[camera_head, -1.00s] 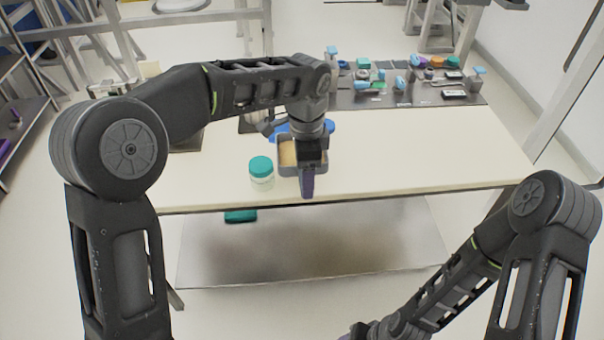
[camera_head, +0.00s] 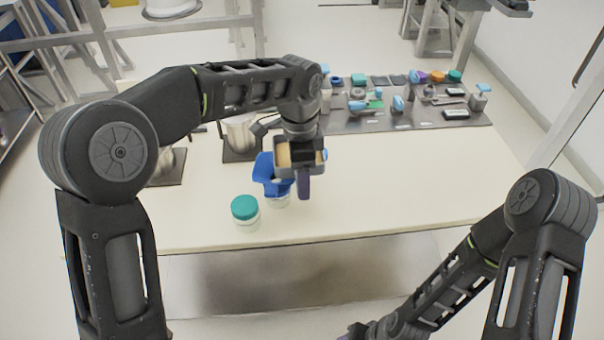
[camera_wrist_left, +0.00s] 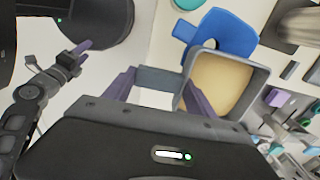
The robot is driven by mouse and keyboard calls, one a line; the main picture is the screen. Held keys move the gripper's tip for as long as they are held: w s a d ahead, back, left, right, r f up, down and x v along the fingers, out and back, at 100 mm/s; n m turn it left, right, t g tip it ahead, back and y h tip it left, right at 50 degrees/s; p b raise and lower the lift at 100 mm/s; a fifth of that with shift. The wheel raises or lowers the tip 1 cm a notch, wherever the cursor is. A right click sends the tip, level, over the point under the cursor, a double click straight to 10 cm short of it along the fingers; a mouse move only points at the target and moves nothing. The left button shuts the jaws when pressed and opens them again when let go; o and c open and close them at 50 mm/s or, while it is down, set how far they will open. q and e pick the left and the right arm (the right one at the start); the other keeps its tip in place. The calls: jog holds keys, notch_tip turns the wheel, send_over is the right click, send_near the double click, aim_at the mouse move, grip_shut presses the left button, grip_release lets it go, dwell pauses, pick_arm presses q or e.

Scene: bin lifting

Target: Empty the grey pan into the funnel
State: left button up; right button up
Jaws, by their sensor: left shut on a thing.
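My left gripper (camera_head: 303,182) is shut on the grey pan (camera_head: 284,172), near the front middle of the table. The pan holds tan contents (camera_wrist_left: 215,82) and looks about level. The blue funnel (camera_head: 264,172) sits on a clear jar (camera_head: 279,200), just left of the pan and partly hidden by it. In the left wrist view the funnel (camera_wrist_left: 228,30) shows beyond the pan's rim (camera_wrist_left: 262,88), its mouth partly covered by the pan. My right gripper (camera_head: 350,334) is mostly cut off at the bottom edge of the head view.
A jar with a teal lid (camera_head: 244,208) stands left of the funnel. Metal vessels (camera_head: 240,138) on dark bases stand at the back left. A grey mat (camera_head: 425,118) with several small items lies along the back right. The table (camera_head: 420,180) is clear at the right.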

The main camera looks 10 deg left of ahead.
pick_arm(q)
jog(key=h, duration=0.1)
jog(key=r+h, duration=0.1)
jog(key=shift+a+r+t+h, duration=0.15)
jog(key=shift+a+t+h, duration=0.15)
jog(key=shift+t, duration=0.1)
jog(key=shift+s+r+h+b, duration=0.1)
jog(key=shift+r+h+b, duration=0.05)
jog(key=shift+h+b, duration=0.45)
jog(key=shift+a+r+t+h+b, duration=0.2)
jog(key=shift+h+b, duration=0.35)
jog(key=shift+b, duration=0.3)
jog(key=shift+a+r+t+h+b, duration=0.1)
jog(key=shift+t+h+b, duration=0.1)
jog(key=shift+h+b, duration=0.5)
jog(key=shift+s+a+r+t+h+b, duration=0.3)
jog(key=shift+h+b, duration=0.95)
jog(key=shift+b, duration=2.2)
jog(key=shift+s+a+f+t+h+b, duration=0.2)
jog(key=shift+a+h+b, duration=0.8)
jog(key=shift+b, duration=2.5)
jog(key=shift+a+t+h+b, duration=0.35)
jog(key=shift+h+b, duration=1.15)
jog(key=shift+b, duration=1.95)
pick_arm(e)
notch_tip(320, 180, down, 24)
jog(key=w, duration=0.1)
jog(key=shift+a+t, duration=0.3)
jog(key=shift+a, duration=0.1)
